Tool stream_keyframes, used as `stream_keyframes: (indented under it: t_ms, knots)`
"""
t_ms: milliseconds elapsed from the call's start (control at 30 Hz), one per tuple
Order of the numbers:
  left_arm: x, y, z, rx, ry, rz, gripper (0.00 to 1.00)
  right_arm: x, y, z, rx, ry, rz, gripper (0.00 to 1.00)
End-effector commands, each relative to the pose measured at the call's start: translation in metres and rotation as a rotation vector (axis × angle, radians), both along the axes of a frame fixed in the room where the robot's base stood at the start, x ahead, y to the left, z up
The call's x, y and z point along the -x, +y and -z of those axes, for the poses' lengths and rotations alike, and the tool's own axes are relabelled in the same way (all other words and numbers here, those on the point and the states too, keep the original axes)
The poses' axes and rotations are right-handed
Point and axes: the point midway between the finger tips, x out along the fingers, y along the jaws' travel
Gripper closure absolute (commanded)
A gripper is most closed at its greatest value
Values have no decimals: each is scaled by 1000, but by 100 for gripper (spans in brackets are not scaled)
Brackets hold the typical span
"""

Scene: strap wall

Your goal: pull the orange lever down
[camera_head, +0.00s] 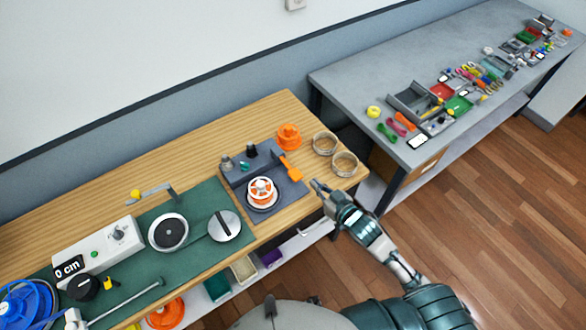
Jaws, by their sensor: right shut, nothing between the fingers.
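The orange lever (291,168) is on a dark grey base plate (287,198) on the wooden workbench. It sits right of an orange and white wheel (262,190) and slants down to the right. My right gripper (318,186) is shut and empty, just right of and slightly below the lever, near the bench's front edge. A gap shows between the gripper and the lever. My left gripper is not in view.
A green mat (200,253) with a scale and round discs lies to the left. A grey table (350,78) with many small items stands at the back right.

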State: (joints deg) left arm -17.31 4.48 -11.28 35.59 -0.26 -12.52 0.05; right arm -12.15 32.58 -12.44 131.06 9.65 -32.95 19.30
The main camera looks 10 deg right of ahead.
Motion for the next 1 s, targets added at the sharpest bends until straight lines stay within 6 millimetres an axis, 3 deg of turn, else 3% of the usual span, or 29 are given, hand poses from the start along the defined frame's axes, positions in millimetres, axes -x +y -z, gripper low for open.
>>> stream_keyframes:
  t_ms: [367,567,867,1000]
  knots:
    - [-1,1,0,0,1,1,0,-6,2,3,0,2,2,100]
    - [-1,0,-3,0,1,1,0,-35,12,9,-1,1,2,100]
    - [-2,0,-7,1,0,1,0,-93,34,24,1,1,2,100]
    - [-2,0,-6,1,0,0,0,-92,34,49,2,6,2,100]
